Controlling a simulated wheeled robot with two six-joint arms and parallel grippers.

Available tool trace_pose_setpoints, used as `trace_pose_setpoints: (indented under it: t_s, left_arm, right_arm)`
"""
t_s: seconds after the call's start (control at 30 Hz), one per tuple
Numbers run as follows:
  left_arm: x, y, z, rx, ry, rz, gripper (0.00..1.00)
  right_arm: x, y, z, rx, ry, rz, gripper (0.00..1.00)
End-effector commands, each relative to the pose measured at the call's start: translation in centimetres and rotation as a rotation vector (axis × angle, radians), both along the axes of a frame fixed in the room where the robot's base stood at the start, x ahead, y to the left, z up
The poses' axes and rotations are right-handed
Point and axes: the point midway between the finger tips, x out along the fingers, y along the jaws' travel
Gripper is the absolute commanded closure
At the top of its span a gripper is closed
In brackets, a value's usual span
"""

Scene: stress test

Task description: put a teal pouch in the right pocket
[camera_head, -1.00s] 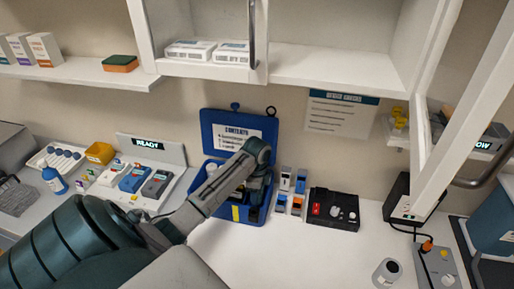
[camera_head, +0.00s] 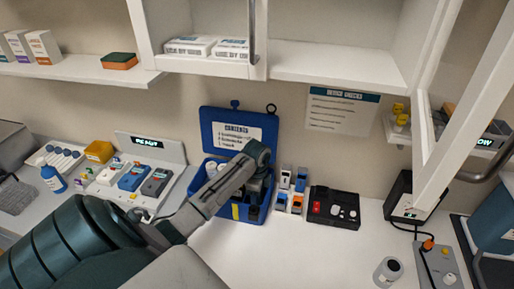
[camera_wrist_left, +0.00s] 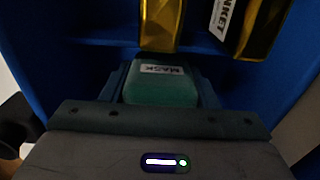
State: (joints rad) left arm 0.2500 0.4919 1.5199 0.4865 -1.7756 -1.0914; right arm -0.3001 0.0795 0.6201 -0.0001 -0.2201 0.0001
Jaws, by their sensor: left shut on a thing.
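My left gripper (camera_head: 256,192) reaches down into the open blue case (camera_head: 228,214) on the counter. In the left wrist view, a teal pouch (camera_wrist_left: 161,87) with a white "MASK" label sits between the fingers of my left gripper (camera_wrist_left: 162,80), which is shut on it. The blue walls of the case (camera_wrist_left: 55,60) surround it. My arm hides much of the case's inside in the head view, and the pouch cannot be made out there. My right gripper is not in view.
The case's lid (camera_head: 238,130) stands open with a contents card. Small boxes (camera_head: 283,190) and a black device (camera_head: 333,208) stand close on its right. A panel of devices (camera_head: 140,182) lies on its left.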

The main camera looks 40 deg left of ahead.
Motion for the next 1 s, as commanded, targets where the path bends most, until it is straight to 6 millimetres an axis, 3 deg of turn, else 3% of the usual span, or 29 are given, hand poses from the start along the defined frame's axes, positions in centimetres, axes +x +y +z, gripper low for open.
trace_pose_setpoints:
  t_s: [0.33,0.37,0.47,0.5,0.8,1.0]
  left_arm:
    - [0.0,0.0,0.0,0.000,0.000,0.000,0.73]
    - [0.0,0.0,0.0,0.000,0.000,0.000,0.42]
    - [0.0,0.0,0.0,0.000,0.000,0.000,0.22]
    - [0.0,0.0,0.0,0.000,0.000,0.000,0.20]
    - [0.0,0.0,0.2,0.000,-0.001,0.000,0.20]
    - [0.1,0.1,2.7,0.002,-0.004,-0.002,0.20]
  right_arm:
    - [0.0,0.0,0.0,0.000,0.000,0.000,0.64]
    - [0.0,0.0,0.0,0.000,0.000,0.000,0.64]
    - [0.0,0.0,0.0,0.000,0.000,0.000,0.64]
    - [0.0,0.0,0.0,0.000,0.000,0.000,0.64]
    - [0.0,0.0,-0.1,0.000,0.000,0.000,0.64]
    - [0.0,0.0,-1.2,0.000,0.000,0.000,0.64]
